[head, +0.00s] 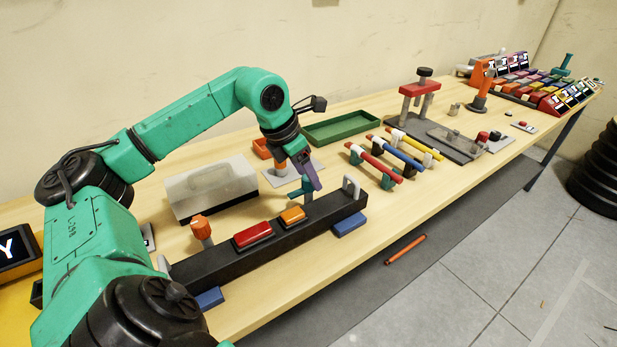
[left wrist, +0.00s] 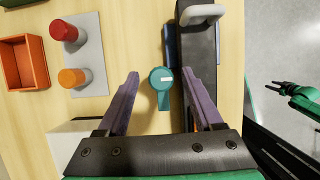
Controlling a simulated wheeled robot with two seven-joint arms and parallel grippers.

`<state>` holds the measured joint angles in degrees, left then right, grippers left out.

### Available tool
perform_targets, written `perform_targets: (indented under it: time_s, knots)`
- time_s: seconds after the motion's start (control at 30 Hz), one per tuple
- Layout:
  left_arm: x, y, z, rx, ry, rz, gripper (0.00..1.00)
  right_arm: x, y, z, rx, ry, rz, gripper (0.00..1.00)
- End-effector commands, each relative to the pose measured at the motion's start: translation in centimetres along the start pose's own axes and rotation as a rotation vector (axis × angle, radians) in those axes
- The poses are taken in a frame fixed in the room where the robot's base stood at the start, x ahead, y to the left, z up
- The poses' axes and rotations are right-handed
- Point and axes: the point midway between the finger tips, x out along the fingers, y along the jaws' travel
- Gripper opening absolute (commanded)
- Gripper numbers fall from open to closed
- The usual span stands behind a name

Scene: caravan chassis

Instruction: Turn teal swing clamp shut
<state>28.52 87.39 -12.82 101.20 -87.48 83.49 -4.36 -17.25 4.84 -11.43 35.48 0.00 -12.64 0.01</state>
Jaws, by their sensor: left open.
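The teal swing clamp (left wrist: 161,78) has a round head with a small white mark and a short arm. In the left wrist view it lies between the two purple fingers of my left gripper (left wrist: 158,75), with a visible gap on each side. Its arm points back toward my palm, alongside the dark beam and not across it. In the head view the clamp (head: 296,190) shows partly behind my left gripper (head: 312,180), at the beam's far side. My left gripper is open. My right gripper (left wrist: 278,88) shows small at the right of the left wrist view, over the floor.
The black beam (head: 330,208) carries a red button (head: 253,235), an orange button (head: 292,215) and a grey handle (head: 351,186). A grey plate with red and orange knobs (left wrist: 72,77) and an orange tray (left wrist: 22,64) lie beside it. A grey-white box (head: 212,187) stands close behind.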

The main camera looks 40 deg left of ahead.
Motion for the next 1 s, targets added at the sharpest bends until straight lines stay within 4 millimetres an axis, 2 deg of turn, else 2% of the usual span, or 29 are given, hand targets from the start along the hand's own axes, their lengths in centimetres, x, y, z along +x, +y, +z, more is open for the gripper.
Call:
perform_targets:
  time_s: [0.13,0.37,0.4,0.53,0.57,1.0]
  knots:
    - [1.27,-0.04,0.02,0.0,0.0,-0.001,0.68,-0.21,-0.03,-0.04,0.0,0.0,0.0,0.47]
    - [1.41,-0.02,0.02,0.0,-0.001,0.0,0.68,-0.15,-0.38,-0.13,0.003,0.002,-0.005,0.47]
    - [1.41,-0.02,0.01,0.0,-0.001,0.0,0.52,-0.14,-0.47,-0.16,0.003,0.003,-0.006,0.47]
    - [1.39,-0.02,0.02,0.0,-0.001,0.0,0.03,-0.13,-0.63,-0.21,0.004,0.004,-0.008,0.47]
    - [1.38,-0.02,0.02,0.0,-0.001,0.0,0.0,-0.13,-0.63,-0.21,0.004,0.004,-0.008,0.47]
    - [1.27,0.03,0.06,0.062,-0.001,-0.025,0.0,-0.42,-0.49,-0.28,0.002,0.004,-0.007,0.47]
